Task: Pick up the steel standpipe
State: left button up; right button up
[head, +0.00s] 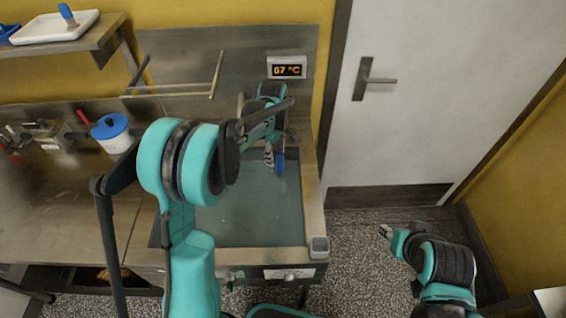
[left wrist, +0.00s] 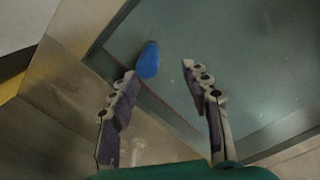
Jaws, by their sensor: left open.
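My left gripper (head: 270,158) reaches down over the far right part of a steel sink (head: 313,205) holding bluish water (head: 250,215). In the left wrist view the left gripper (left wrist: 160,73) is open, with nothing visible between its fingers. A blue rounded piece (left wrist: 148,60) lies just beyond the left finger's tip, apparently apart from it; it also shows beside the fingers in the head view (head: 280,164). I cannot tell whether it belongs to the steel standpipe. No steel pipe shows clearly; my left arm hides part of the sink. My right gripper (head: 387,232) is over the floor, clear of the sink.
A rod frame (head: 216,75) and a temperature display (head: 287,68) are at the back. A blue-lidded pot (head: 112,133) stands on the left counter (head: 60,215). A white door (head: 440,100) is right.

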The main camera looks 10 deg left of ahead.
aim_at(280, 170)
pick_arm(q)
jog(key=f+b, duration=0.1)
jog(key=w+f, duration=0.1)
jog(key=shift+f+n+b, duration=0.35)
jog(key=shift+n+b, duration=0.05)
jog(key=shift+w+f+b, duration=0.1)
jog(key=shift+f+b, duration=0.45)
jog(key=shift+f, duration=0.95)
jog(key=f+b, duration=0.1)
jog(key=f, duration=0.1)
jog(key=d+f+b, duration=0.1)
jog(key=f, duration=0.2)
jog(key=shift+w, duration=0.2)
jog(key=shift+r, duration=0.1)
grip_shut()
